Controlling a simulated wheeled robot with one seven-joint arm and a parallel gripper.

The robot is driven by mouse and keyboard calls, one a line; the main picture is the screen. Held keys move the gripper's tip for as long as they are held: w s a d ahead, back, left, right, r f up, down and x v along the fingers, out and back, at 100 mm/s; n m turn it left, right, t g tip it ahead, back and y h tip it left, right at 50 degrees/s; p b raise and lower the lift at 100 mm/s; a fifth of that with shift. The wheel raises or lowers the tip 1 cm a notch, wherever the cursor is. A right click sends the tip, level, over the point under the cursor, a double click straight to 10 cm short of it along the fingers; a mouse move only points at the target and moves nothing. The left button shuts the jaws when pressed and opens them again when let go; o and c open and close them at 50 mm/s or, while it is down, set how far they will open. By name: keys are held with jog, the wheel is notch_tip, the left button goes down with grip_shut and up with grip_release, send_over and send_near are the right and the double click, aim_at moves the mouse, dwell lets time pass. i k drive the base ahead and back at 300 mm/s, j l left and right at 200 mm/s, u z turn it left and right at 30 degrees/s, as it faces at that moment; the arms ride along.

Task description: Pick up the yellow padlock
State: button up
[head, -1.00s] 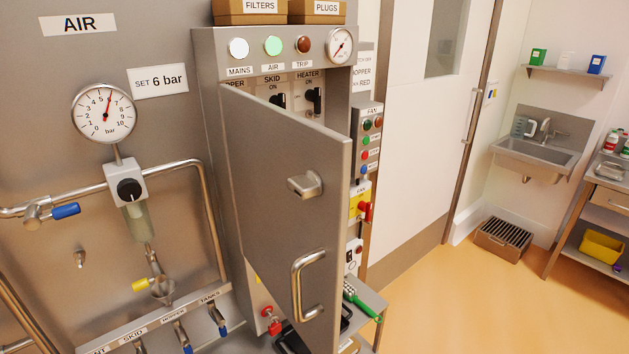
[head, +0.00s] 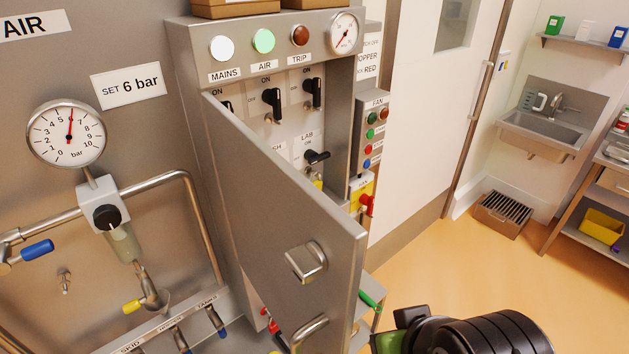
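A small yellow patch (head: 318,183) shows inside the cabinet just below the black LAB switch handle (head: 316,157). It may be the yellow padlock, but the door edge hides most of it, and I cannot make out a shackle. The grey cabinet door (head: 290,210) stands open toward me and covers the lower cabinet. A black ridged part of my arm (head: 480,335) is at the bottom edge, right of the door. My gripper's fingertips are not visible.
A yellow switch box with a red handle (head: 366,204) sits right of the cabinet. Below it, a green-handled tool (head: 370,300) lies on a low stand. Left are the gauge (head: 66,134) and pipework. Orange floor (head: 440,270) is open toward the sink (head: 545,132).

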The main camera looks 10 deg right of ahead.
aim_at(317, 183)
jog(key=k, duration=0.5)
jog(key=i+l+u, duration=0.2)
jog(key=u, duration=0.25)
jog(key=i+l+u, duration=0.2)
jog(key=l+u, duration=0.25)
jog(key=i+l+u, duration=0.1)
jog(key=l+u, duration=0.2)
jog(key=u, duration=0.15)
jog(key=l+u, duration=0.45)
